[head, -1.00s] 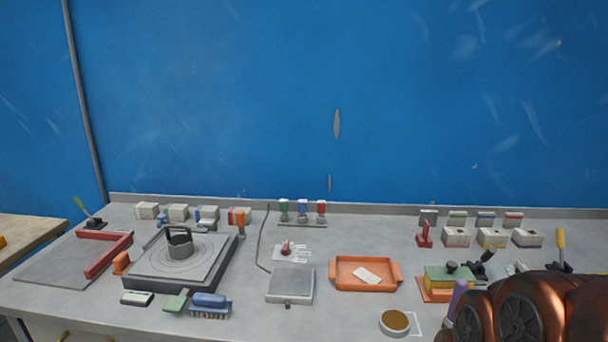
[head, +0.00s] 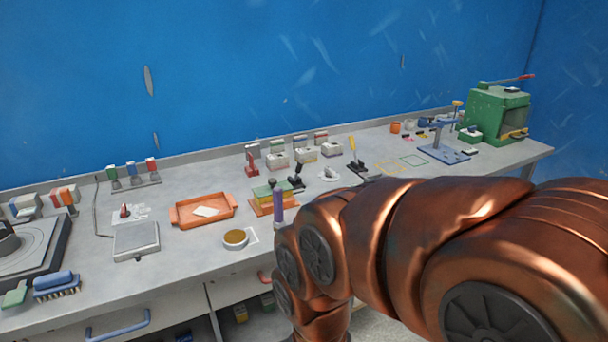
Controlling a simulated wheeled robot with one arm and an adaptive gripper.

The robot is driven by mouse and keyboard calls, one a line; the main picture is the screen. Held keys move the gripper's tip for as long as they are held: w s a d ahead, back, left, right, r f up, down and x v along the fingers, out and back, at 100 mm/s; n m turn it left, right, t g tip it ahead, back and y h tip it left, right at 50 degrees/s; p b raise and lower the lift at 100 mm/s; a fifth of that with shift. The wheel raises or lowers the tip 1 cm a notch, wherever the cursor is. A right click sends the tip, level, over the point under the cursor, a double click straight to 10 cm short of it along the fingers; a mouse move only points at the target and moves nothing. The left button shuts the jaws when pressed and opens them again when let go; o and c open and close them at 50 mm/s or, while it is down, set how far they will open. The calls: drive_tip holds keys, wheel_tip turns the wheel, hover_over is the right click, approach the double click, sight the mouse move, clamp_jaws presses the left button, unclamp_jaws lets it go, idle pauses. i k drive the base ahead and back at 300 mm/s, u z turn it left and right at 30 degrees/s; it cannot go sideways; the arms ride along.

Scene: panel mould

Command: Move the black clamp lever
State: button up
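A black clamp lever (head: 297,176) stands tilted beside the right side of a small green and yellow panel mould (head: 266,194) on an orange base, in the head view. A second black lever-like part with an upright yellow handle (head: 352,146) stands further right; I cannot tell its exact form. My copper arm fills the lower right of the view, in front of the bench. My gripper is not in view, so its state does not show.
A purple-handled item (head: 278,208) is upright near the bench front, close to my arm. An orange tray (head: 187,220), a grey scale (head: 136,243) and a round brown-filled dish (head: 236,238) lie left. Several white boxes stand behind. A green machine (head: 494,112) is far right.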

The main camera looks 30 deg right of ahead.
sight(299, 165)
drive_tip(key=u, duration=0.3)
drive_tip(key=i, duration=0.85)
drive_tip(key=z, duration=1)
drive_tip(key=i, duration=0.45)
drive_tip(key=u, duration=1.8)
drive_tip(key=k, duration=0.9)
drive_tip(key=z, duration=0.6)
